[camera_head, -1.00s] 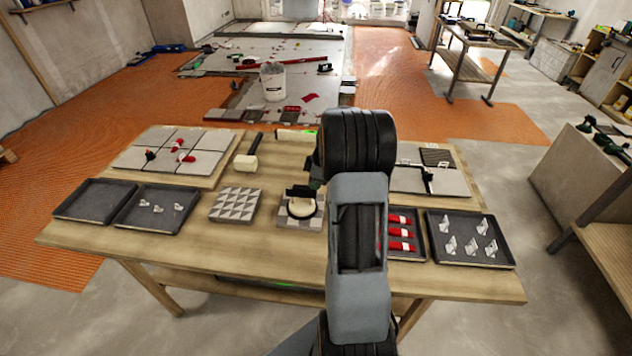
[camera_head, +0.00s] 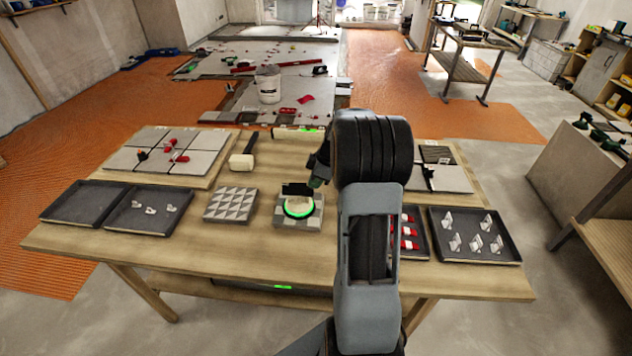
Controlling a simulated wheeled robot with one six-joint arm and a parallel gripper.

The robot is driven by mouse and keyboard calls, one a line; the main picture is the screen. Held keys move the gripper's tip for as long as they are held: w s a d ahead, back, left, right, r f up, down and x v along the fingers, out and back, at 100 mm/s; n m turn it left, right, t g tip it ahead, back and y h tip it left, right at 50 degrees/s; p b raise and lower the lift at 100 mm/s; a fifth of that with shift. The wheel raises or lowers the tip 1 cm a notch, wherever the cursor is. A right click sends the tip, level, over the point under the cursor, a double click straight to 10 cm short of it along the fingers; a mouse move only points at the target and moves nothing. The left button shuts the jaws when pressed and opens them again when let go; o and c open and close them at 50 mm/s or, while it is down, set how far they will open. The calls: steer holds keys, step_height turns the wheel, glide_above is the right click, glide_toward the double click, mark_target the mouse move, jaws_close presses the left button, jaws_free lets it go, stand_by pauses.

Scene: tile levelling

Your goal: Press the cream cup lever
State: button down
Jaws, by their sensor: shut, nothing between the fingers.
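The cream cup (camera_head: 299,207) is a round pale disc on a small grey checkered tile (camera_head: 286,224) near the middle of the table. A bright green ring surrounds it. A black lever-like part (camera_head: 296,189) stands at its back edge. My gripper (camera_head: 315,182) is shut and empty, just above and right of the black part, apart from the cup as far as I can tell. My arm hides part of the table to the right of the cup.
A patterned tile (camera_head: 231,204) and a mallet (camera_head: 242,162) lie left of the cup. Dark trays (camera_head: 85,218) stand at the far left, and a tray of clips (camera_head: 513,252) at the right. The front of the wooden table (camera_head: 220,258) is clear.

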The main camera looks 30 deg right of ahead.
steer(key=shift+r, duration=0.4)
steer(key=p+v, duration=0.1)
steer(key=v, duration=1.2)
steer(key=shift+r, duration=0.4)
steer(key=shift+m, duration=0.3)
